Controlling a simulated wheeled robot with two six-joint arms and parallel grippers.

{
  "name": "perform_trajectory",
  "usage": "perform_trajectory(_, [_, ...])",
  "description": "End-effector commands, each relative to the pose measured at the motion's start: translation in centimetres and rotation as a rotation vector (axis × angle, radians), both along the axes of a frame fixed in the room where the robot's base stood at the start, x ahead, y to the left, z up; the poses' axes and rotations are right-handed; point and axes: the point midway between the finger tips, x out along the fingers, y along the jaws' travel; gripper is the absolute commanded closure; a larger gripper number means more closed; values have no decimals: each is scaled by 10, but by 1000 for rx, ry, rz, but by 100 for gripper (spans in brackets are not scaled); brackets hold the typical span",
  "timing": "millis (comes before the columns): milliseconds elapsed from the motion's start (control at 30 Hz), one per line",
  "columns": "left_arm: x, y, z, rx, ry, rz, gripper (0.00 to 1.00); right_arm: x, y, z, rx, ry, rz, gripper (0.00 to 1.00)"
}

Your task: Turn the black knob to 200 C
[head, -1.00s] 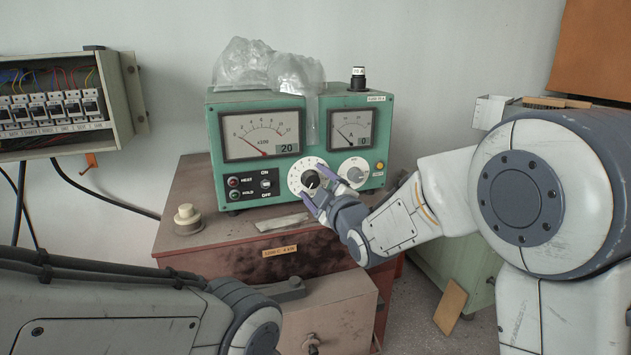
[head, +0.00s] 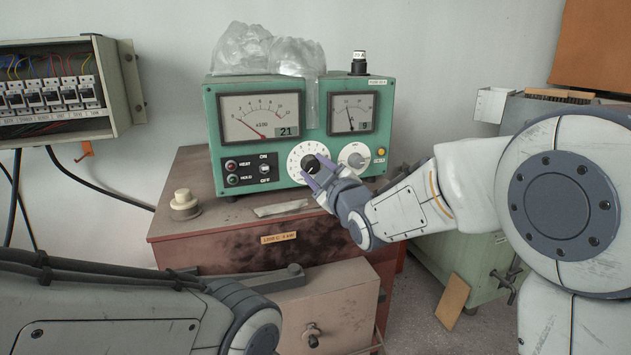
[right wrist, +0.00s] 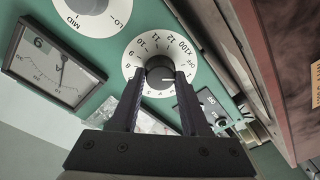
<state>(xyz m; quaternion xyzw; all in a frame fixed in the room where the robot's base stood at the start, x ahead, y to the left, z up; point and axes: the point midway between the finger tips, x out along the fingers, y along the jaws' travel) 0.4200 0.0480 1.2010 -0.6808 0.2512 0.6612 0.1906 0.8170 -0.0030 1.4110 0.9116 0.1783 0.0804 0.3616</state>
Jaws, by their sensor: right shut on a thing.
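The black knob (head: 311,163) sits at the centre of a white numbered dial (head: 296,171) marked x100 on the green instrument's front. My right gripper (head: 313,175) is shut on the knob. In the right wrist view the two dark fingers (right wrist: 159,84) are on either side of the knob (right wrist: 159,68). A white pointer line shows on the knob, toward the low-numbered side of the dial (right wrist: 133,57); its exact mark is partly hidden by a finger. The left meter (head: 262,117) reads 21 on its small display, its needle low. Only links of my left arm show.
A second white dial (head: 353,153) and a smaller meter (head: 352,113) with its needle near mid-scale are to the right. A switch panel (head: 250,170) is left of the dial. Clear plastic (head: 240,50) lies on top. A pale spool (head: 184,203) stands left on the red cabinet.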

Motion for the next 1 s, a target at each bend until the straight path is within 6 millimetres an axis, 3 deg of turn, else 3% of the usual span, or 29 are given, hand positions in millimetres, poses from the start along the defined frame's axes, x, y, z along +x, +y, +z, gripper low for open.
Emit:
perform_trajectory(33, [0, 0, -16, 0, 0, 1, 31, 0, 0, -7, 40, 8, 0, 100])
perform_trajectory(400, [0, 0, -62, 0, 0, 1, 31, 0, 0, -6, 349, 111, 1, 100])
perform_trajectory(700, [0, 0, -84, 0, 0, -1, 31, 0, 0, -3, 530, 170, 1, 100])
perform_trajectory(1000, [0, 0, -91, 0, 0, -1, 31, 0, 0, -2, 611, 198, -1, 100])
